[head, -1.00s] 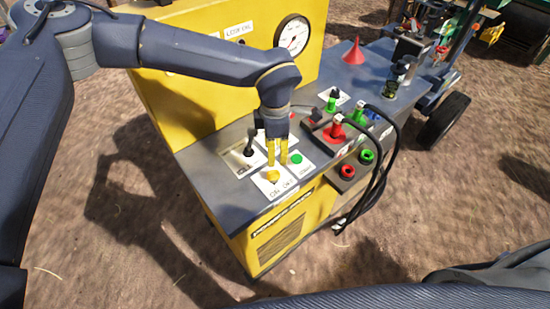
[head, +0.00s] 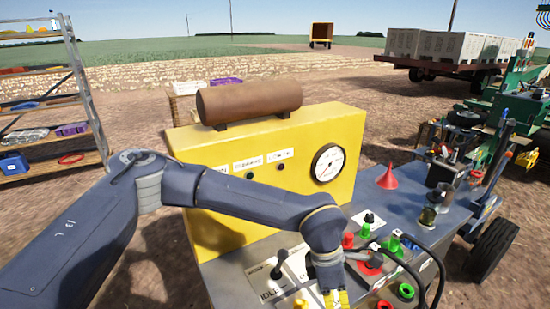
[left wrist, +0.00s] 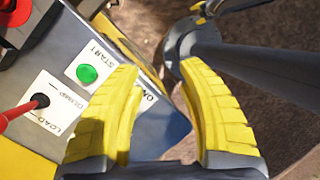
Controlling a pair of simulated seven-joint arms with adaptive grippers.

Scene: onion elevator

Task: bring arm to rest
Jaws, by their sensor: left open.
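My left arm comes in from the left in the head view, bent over the yellow machine (head: 345,120). My left gripper (head: 337,298) points down at the control panel (head: 225,277), its fingertips at the bottom edge of the picture. In the left wrist view the two yellow fingers of the left gripper (left wrist: 165,115) are apart with nothing between them. Left of them are a green START button (left wrist: 87,74) and a red-handled LOAD/DUMP lever (left wrist: 40,101). A small yellow-tipped part at the top right seems to be my right gripper (left wrist: 205,10); its opening is unclear.
The panel carries a black lever (head: 277,270) marked IDLE, a red funnel (head: 387,178) and black cables (head: 415,265). A round gauge (head: 328,163) and a brown cylinder (head: 250,101) are behind. A shelf (head: 60,95) stands at left. Dirt ground lies open between.

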